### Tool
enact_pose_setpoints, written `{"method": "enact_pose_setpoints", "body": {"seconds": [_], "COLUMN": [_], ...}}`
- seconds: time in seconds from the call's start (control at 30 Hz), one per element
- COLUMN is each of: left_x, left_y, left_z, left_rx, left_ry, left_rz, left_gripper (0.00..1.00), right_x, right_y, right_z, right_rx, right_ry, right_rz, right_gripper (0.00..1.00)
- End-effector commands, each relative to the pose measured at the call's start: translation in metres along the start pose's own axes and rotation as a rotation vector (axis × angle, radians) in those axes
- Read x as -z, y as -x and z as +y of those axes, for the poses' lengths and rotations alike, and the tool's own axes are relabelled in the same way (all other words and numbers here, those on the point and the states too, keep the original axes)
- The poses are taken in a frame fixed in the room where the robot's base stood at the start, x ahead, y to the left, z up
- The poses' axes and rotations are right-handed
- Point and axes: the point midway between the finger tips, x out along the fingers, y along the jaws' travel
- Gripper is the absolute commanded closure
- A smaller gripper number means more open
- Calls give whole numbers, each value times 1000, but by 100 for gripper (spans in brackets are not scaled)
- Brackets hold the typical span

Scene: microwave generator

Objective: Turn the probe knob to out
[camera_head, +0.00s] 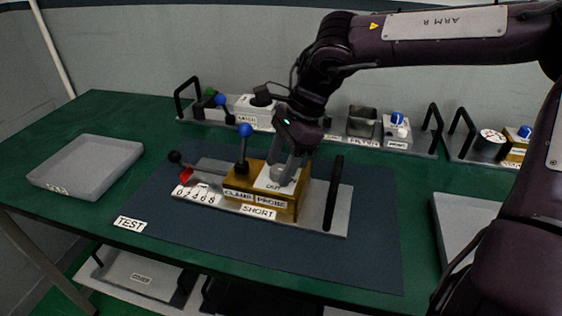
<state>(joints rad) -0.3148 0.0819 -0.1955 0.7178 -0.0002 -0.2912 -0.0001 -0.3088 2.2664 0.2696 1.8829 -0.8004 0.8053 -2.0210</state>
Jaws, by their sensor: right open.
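The probe knob sits on the gold block (246,178) in the middle of the table, above the "PROBE" label (271,202). The knob itself is mostly hidden by my right gripper (284,172), which points down over it; a white plate reading "OUT" (273,186) shows at its base. The fingers are apart and reach down to the knob, but I cannot tell whether they touch it. A blue-topped clamp lever (244,148) stands upright just left of the gripper. My left gripper is not in view.
A black handle (333,194) rises at the plate's right end, and a red-tipped piece (187,174) lies at its left. Behind stands a row of modules with a filter box (362,121). A grey tray (86,166) lies at left. The blue mat (350,262) is clear in front.

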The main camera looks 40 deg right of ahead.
Motion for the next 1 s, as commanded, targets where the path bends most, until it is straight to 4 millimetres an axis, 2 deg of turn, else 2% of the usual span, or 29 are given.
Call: {"method": "enact_pose_setpoints", "body": {"seconds": [0.1, 0.43, 0.83, 1.0], "left_x": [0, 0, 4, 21], "left_y": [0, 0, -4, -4], "left_z": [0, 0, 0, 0], "left_rx": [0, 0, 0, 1], "left_ry": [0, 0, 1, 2], "left_rz": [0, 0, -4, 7], "left_gripper": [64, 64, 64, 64], "right_x": [0, 0, 1, 1], "right_y": [0, 0, -1, -2], "right_z": [0, 0, 1, 2], "right_rx": [0, -1, 33, 78], "right_ry": [0, -1, -77, -185], "right_rz": [0, 0, 0, 0], "right_gripper": [51, 93, 93, 93]}}
